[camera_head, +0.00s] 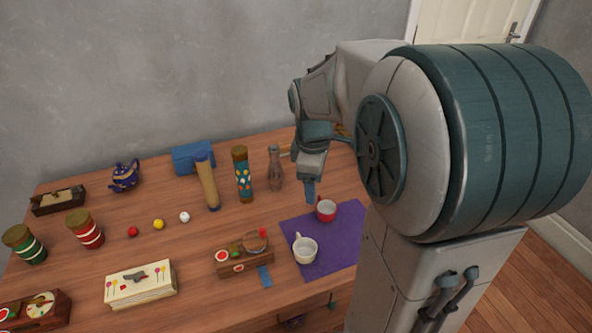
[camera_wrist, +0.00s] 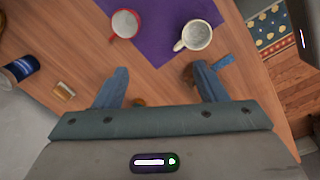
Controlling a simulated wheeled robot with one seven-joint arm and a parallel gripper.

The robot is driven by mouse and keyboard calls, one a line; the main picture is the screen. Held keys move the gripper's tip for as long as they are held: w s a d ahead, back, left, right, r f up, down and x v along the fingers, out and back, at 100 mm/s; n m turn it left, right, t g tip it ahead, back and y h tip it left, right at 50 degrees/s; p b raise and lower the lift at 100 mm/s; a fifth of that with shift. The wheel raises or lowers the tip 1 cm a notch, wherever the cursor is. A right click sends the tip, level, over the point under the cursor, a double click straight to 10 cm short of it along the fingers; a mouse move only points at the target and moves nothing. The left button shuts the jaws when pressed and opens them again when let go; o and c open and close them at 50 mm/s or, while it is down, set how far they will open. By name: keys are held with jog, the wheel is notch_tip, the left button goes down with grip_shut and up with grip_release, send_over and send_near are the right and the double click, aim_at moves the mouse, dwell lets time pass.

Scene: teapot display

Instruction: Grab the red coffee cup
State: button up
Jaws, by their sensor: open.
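The red coffee cup (camera_head: 326,210) stands upright on the purple cloth (camera_head: 345,250), white inside. In the wrist view the red cup (camera_wrist: 124,24) is at the top left, beyond the fingertips. My gripper (camera_head: 310,190) is just behind and left of the red cup in the head view, pointing down. In the wrist view my gripper (camera_wrist: 160,72) is open, its two blue fingers spread with only bare table between them. It is apart from the cup. Part of my arm covers the right side of the head view.
A white cup (camera_head: 305,250) stands on the cloth in front of the red one; it also shows in the wrist view (camera_wrist: 195,35). A brown vase (camera_head: 275,170) and a patterned cylinder (camera_head: 242,175) stand to the left. A wooden box (camera_head: 243,256) sits left of the cloth.

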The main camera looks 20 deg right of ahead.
jog(key=w+d+f+n+y+b, duration=0.1)
jog(key=w+d+f+n, duration=0.4)
jog(key=w+d+n, duration=0.1)
jog(key=b, duration=0.1)
send_over(326, 208)
jog(key=s+a, duration=0.1)
jog(key=s, duration=0.1)
jog(key=shift+n+g, duration=0.4)
jog(key=f, duration=0.8)
jog(key=shift+w+f, duration=0.1)
jog(key=shift+w, duration=0.15)
jog(key=shift+s+d+f+b, duration=0.1)
jog(key=shift+f+b, duration=0.15)
jog(key=shift+f, duration=1.15)
jog(key=shift+s+f+b, duration=0.1)
jog(key=shift+f+b, duration=0.15)
jog(key=shift+f, duration=1.1)
jog(key=shift+c, duration=0.4)
jog(key=c, duration=0.7)
